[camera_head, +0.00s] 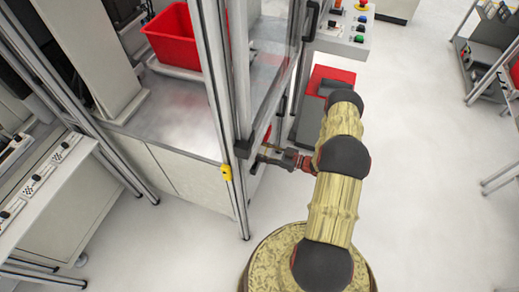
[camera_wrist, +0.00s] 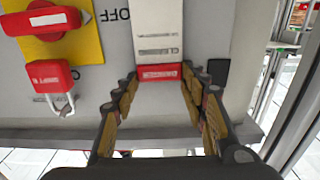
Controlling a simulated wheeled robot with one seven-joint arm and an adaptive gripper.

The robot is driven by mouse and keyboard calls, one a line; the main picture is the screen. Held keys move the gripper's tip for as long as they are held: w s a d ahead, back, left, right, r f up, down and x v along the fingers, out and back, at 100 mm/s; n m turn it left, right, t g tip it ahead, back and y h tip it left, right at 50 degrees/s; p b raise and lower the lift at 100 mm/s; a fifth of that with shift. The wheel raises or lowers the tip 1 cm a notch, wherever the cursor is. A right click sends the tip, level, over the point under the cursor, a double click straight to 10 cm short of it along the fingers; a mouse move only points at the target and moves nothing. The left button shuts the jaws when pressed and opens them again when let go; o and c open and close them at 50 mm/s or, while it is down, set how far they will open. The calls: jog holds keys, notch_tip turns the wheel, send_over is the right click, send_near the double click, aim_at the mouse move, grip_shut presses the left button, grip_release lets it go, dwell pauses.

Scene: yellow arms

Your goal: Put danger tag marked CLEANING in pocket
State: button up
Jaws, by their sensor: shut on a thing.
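In the wrist view a white tag (camera_wrist: 158,42) with a red band (camera_wrist: 158,73) at its lower end stands between my fingers. Its dark print is blurred; I cannot read CLEANING for certain. My gripper (camera_wrist: 158,74) is shut on the tag, with its fingertips at the two sides of the red band. The tag's upper end runs out of the frame. In the head view my gripper (camera_head: 262,157) is beside the machine's corner post, and the tag cannot be made out there. I cannot identify a pocket in either view.
Left of the tag are a red rotary switch (camera_wrist: 42,22) on a yellow plate marked OFF and a red padlock (camera_wrist: 52,78). In the head view a red bin (camera_head: 172,38) stands inside the machine. Open floor (camera_head: 420,190) lies to the right.

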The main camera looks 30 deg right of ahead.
notch_tip(320, 180, down, 7)
jog(key=b, duration=0.5)
dwell(0.6)
jog(key=o, duration=1.1)
jog(key=shift+s, duration=0.1)
jog(key=v, duration=1.2)
jog(key=shift+f, duration=0.1)
